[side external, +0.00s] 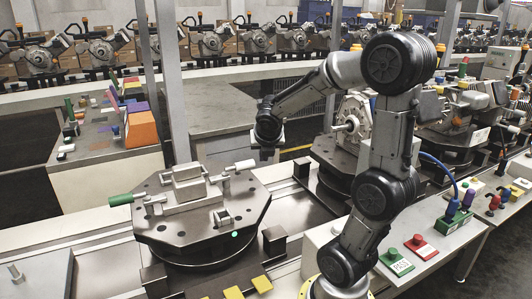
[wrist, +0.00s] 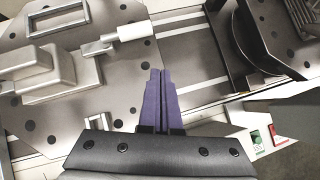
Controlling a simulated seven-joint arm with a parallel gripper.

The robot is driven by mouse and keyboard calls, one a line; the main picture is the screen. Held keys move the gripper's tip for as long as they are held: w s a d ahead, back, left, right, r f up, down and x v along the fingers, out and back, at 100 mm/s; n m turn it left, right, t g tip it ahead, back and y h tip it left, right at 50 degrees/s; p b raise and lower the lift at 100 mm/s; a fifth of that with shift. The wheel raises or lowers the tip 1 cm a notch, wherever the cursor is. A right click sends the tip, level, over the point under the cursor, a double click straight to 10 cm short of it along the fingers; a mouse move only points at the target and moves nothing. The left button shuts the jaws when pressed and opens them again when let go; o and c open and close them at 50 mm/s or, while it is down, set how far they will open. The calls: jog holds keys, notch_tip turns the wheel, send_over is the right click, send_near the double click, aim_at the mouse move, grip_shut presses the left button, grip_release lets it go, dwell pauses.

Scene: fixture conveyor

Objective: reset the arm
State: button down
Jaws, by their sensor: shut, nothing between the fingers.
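My gripper (wrist: 160,74) shows in the wrist view with its two purple fingers together, shut and empty. In the side external view my gripper (side external: 266,152) hangs at the end of my bent arm, above and to the right of the fixture plate (side external: 205,245), and touches nothing. The fixture plate carries a metal clamp block (side external: 189,188), a green-handled clamp (side external: 121,199) on the left and a white-handled clamp (side external: 240,166) on the right. The white handle (wrist: 136,31) also shows in the wrist view, just left of the fingertips.
A second turntable fixture (side external: 340,160) with a motor-like part stands on the conveyor behind my arm. Green (side external: 396,262) and red (side external: 421,246) button boxes sit at front right. A grey cabinet (side external: 218,115) stands behind. Bare conveyor (side external: 300,207) lies between the fixtures.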

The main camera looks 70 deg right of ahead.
jog(key=a+r+m+t+y, duration=0.1)
jog(key=a+r+m+t, duration=0.15)
jog(key=a, duration=0.45)
jog(key=a+r+m+t+y, duration=0.1)
jog(key=a+r, duration=0.2)
jog(key=a, duration=0.4)
jog(key=s+a+f+m+y, duration=0.2)
jog(key=s+a+m, duration=0.2)
jog(key=m, duration=0.5)
jog(key=s+a+f+m+g+y, duration=0.1)
jog(key=s+a+m, duration=0.4)
jog(key=m, duration=0.5)
jog(key=shift+a+f+y, duration=0.6)
jog(key=shift+a+y, duration=0.4)
jog(key=shift+a, duration=0.25)
